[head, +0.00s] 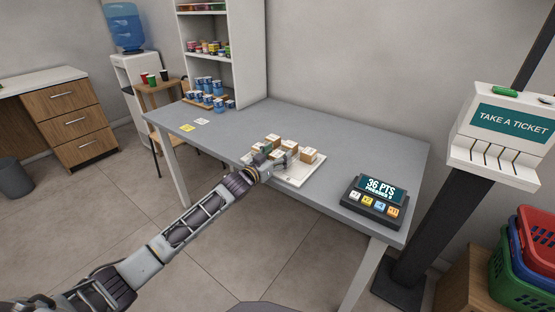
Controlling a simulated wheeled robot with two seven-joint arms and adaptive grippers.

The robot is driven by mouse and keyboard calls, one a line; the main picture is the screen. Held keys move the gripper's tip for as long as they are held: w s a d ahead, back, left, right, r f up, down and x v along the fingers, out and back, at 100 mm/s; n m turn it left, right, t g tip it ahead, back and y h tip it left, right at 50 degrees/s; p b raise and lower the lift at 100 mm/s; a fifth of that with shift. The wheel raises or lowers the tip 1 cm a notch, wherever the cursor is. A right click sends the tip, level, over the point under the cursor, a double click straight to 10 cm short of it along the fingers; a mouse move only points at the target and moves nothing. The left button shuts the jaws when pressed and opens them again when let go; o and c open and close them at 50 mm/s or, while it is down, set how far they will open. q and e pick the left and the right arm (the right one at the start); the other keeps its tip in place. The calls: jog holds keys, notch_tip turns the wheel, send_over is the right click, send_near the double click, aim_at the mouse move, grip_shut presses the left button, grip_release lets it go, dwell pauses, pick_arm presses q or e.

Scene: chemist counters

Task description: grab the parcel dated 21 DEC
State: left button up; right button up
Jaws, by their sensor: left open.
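Several small tan-and-white parcels (308,155) stand grouped on a white tray (303,178) on the grey counter. Their dates are too small to read, so I cannot tell which is dated 21 DEC. My left gripper (280,158) is open at the front of the group, over the tray's left part. It covers part of the nearer parcels, and I cannot tell whether it touches any. My right gripper is not in view.
A keypad reading 36 PTS (375,200) stands at the counter's (330,130) right front. Blue-and-white containers (207,92) and paper notes (188,127) lie at the left end. A ticket dispenser (505,135) stands to the right. The counter behind the tray is clear.

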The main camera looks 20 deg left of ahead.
aim_at(278, 154)
pick_arm(q)
jog(key=c, duration=1.1)
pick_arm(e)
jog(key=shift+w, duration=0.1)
pick_arm(q)
jog(key=shift+r, duration=0.1)
jog(key=shift+c, duration=0.2)
jog(key=shift+r, duration=0.35)
jog(key=shift+r+p, duration=1.1)
jog(key=shift+r, duration=3.45)
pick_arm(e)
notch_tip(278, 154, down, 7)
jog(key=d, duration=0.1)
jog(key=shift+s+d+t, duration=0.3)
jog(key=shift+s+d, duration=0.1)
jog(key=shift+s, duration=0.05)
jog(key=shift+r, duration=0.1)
